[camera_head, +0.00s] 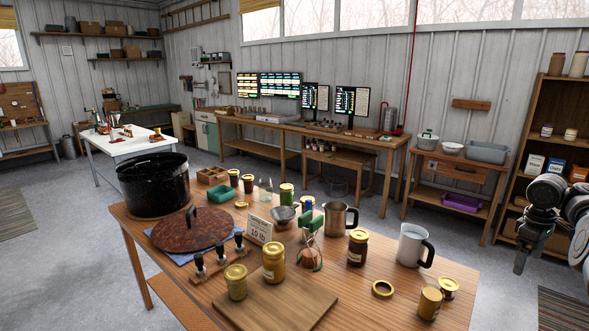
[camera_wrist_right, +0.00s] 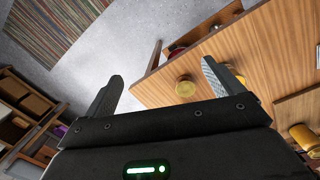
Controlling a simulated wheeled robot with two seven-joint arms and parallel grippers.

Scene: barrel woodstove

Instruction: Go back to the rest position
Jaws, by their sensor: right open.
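My right gripper (camera_head: 528,250) is at the right edge of the head view, beyond the right end of the wooden table (camera_head: 410,290) and apart from it. In the right wrist view my right gripper (camera_wrist_right: 162,82) has its two fingers spread wide, with nothing between them. My left gripper is in neither view.
The table holds a black pot (camera_head: 153,185), a brown round lid (camera_head: 191,229), several jars, a white mug (camera_head: 412,245), a steel mug (camera_head: 338,218) and a cutting board (camera_head: 270,303). A wooden shelf (camera_head: 520,150) stands at the right.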

